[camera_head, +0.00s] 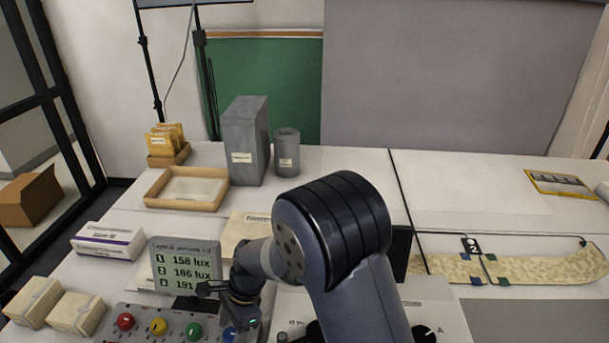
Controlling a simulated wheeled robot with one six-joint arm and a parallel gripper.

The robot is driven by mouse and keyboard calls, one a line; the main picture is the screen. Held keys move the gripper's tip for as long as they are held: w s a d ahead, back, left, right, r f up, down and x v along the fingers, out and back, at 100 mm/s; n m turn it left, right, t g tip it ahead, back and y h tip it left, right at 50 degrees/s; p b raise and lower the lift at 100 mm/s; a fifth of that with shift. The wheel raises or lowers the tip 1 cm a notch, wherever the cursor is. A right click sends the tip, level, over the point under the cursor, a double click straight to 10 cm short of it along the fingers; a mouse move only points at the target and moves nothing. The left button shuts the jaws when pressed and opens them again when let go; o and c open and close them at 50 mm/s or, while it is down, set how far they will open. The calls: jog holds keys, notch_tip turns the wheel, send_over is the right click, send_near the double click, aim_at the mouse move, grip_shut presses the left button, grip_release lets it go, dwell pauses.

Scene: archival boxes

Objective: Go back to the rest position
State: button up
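My arm rises from the bottom of the view, with its large dark elbow in the middle. Its wrist bends down to the left, in front of the control panel. My gripper (212,289) seems to be the small dark part at the wrist's end, by the lower right of the lux display. Its fingers are too small and dark to tell whether they are open or shut. I see nothing clearly held. A tall grey archival box (245,150) and a grey cylinder (287,152) stand upright at the back of the table.
A shallow tan tray (152,197) and a carton of yellow envelopes (168,146) sit back left. A lux display (184,265), red button (125,321), white box (107,243) and small cartons (77,313) are front left. A patterned strip (545,267) lies right; the back right is mostly clear.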

jog(key=shift+m, duration=0.6)
jog(key=shift+t, duration=0.3)
